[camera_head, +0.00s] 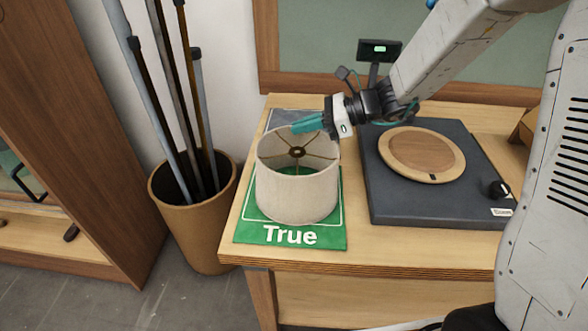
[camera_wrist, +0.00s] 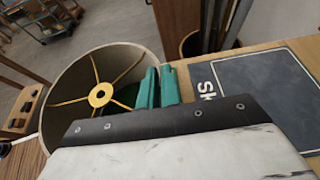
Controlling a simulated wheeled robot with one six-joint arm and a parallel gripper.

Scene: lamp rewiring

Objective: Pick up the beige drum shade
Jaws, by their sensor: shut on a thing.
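The beige drum shade (camera_head: 297,191) stands upright on a green mat marked "True" (camera_head: 290,236) at the left of the table. Its open top shows spokes and a centre ring. In the wrist view the shade (camera_wrist: 66,74) fills the left, with its brass ring at the centre of the spokes. My gripper (camera_head: 306,124) reaches in from the right to the shade's far rim. Its teal fingers (camera_wrist: 158,88) are shut on the rim in the wrist view. The exact contact is partly hidden by the gripper body.
A dark turntable-like device (camera_head: 430,209) with a round wooden disc stands right of the shade. A dark mat (camera_wrist: 260,95) lies beside the gripper. A brown bin (camera_head: 190,225) holding several poles stands left of the table. A framed board (camera_head: 400,52) is behind.

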